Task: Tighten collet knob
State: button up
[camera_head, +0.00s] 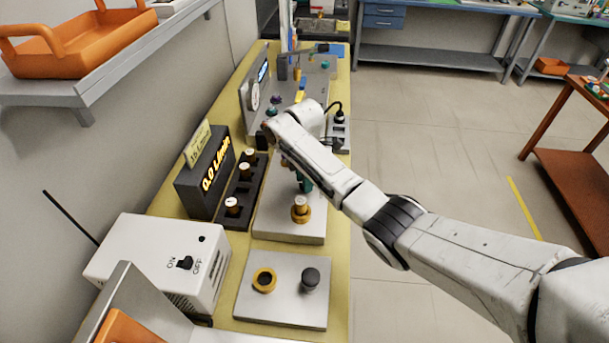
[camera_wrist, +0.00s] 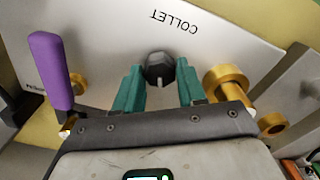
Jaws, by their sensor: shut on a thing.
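The collet knob (camera_wrist: 158,66) is a dark, faceted knob on a light metal plate (camera_wrist: 105,32) marked COLLET in the wrist view. My gripper (camera_wrist: 159,75) has teal fingers, one on each side of the knob, and is shut on it. In the head view my gripper (camera_head: 304,182) is partly hidden by my arm, above the far part of a metal plate (camera_head: 275,226). The knob cannot be made out there.
A brass fitting (camera_head: 301,209) stands on the plate's near end. A purple handle (camera_wrist: 50,70) and a brass cylinder (camera_wrist: 226,82) flank my gripper. A black flow display (camera_head: 208,172) stands left. Another plate (camera_head: 283,307) with two round parts lies nearer. Open floor is right.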

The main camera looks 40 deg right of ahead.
jog(key=m+p, duration=0.1)
jog(key=m, duration=0.4)
jog(key=shift+r+m+p, duration=0.1)
jog(key=shift+m+p, duration=0.2)
jog(key=shift+p, duration=0.05)
jog(key=m+p, duration=0.1)
jog(key=m, duration=0.9)
jog(key=shift+d+m, duration=0.1)
jog(key=shift+m, duration=0.3)
jog(key=shift+m+p, duration=0.3)
jog(key=shift+m, duration=2)
jog(key=o, duration=1.1)
